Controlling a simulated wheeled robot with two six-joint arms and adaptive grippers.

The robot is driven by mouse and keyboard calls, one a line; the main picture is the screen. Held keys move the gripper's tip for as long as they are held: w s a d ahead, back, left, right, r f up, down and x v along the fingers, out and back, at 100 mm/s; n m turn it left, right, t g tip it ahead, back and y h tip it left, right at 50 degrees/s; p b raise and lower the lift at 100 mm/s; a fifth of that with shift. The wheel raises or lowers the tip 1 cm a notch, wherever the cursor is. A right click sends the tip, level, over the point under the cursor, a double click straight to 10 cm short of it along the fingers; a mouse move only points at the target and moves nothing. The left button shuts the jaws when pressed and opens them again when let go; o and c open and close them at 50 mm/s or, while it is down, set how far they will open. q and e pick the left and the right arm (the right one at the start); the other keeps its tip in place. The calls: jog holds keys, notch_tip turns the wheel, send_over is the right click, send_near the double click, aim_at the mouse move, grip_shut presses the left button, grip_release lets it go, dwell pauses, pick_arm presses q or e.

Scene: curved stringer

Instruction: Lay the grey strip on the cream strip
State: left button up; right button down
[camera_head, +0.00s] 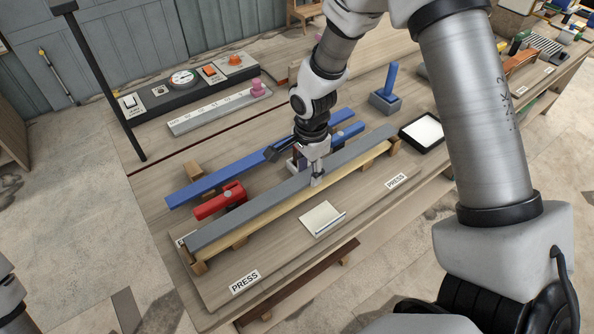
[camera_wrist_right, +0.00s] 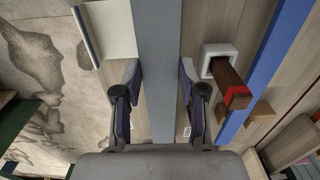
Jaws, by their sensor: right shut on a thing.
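The long grey strip (camera_head: 262,203) runs diagonally across the bench in the head view. My right gripper (camera_head: 317,179) is shut on it near its middle, pointing down. In the right wrist view the grey strip (camera_wrist_right: 159,60) passes between the two fingers (camera_wrist_right: 159,85). The cream strip (camera_head: 290,206) lies along the grey strip's near side, roughly parallel, resting on small wooden blocks. The grey strip hides part of it, and I cannot tell whether the two touch. My left gripper is not in view.
A blue bar (camera_head: 205,185) and a red clamp (camera_head: 219,201) lie behind the strips. A cream card or scraper (camera_head: 322,218) and PRESS labels (camera_head: 245,282) lie in front. A black-framed pad (camera_head: 422,132) sits near the strips' far end. A blue-handled tool (camera_head: 386,98) stands behind.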

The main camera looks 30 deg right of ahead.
aim_at(308, 174)
jog(key=f, duration=0.2)
jog(key=f+b, duration=0.1)
jog(key=shift+s, duration=0.25)
jog(key=shift+w, duration=0.55)
jog(key=shift+s+f, duration=0.25)
jog(key=shift+s, duration=0.1)
jog(key=c, duration=0.7)
grip_release()
jog(key=shift+w, duration=0.1)
jog(key=shift+o, duration=0.2)
jog(key=shift+w, duration=0.15)
jog(key=shift+r, duration=0.2)
jog(key=shift+r+p, duration=0.45)
jog(key=shift+r, duration=0.05)
pick_arm(q)
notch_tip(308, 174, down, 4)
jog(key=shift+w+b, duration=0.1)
jog(key=shift+b, duration=0.85)
pick_arm(e)
notch_tip(308, 174, up, 11)
jog(key=shift+r, duration=0.15)
